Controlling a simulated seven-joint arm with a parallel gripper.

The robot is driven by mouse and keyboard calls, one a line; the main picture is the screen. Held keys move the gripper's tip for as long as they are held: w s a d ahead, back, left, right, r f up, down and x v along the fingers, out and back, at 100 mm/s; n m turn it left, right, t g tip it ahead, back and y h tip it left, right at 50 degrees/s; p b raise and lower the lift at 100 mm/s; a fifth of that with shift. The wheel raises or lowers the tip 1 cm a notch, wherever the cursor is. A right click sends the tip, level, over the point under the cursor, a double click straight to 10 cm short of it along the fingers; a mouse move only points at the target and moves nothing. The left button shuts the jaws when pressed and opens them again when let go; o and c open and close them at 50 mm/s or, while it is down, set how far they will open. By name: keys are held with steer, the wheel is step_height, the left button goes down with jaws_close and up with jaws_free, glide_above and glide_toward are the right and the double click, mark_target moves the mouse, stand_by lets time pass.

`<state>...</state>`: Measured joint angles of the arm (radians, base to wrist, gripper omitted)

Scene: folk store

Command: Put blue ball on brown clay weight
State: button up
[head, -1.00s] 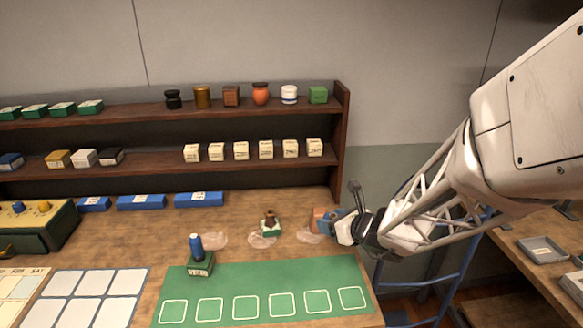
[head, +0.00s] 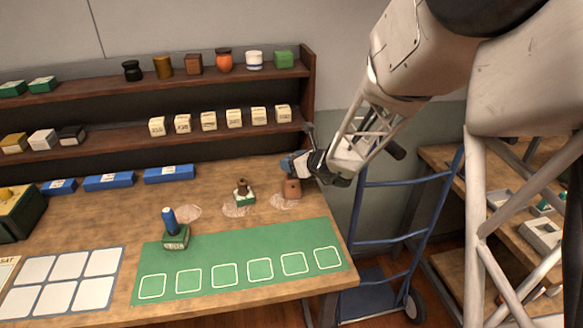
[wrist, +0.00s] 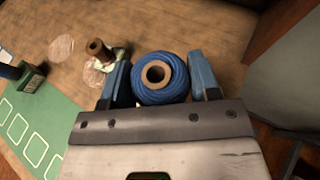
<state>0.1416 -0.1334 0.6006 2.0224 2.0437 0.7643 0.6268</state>
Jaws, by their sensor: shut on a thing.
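A blue ball of wound cord (wrist: 160,92) sits between the two blue fingers of my gripper (wrist: 160,80) in the wrist view. A pale brown ring with a dark hole shows at its middle. In the head view my gripper (head: 296,165) is over the right end of the table, just above a brown clay weight (head: 291,190). The weight stands on the table near a pale round mark. The ball is mostly hidden by the fingers in the head view, and I cannot tell whether it touches the weight.
A brown-topped piece on a green and white base (head: 243,194) stands left of the weight. A blue-topped piece on a green block (head: 175,232) stands further left by the green mat (head: 215,255). Stocked shelves (head: 225,140) rise behind. A blue hand truck (head: 400,240) stands beyond the table's right edge.

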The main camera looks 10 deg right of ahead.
steer(key=shift+w+f, duration=0.1)
steer(key=shift+w, duration=0.75)
steer(key=shift+f, duration=1.75)
steer(key=shift+f, duration=0.15)
steer(key=o, duration=0.9)
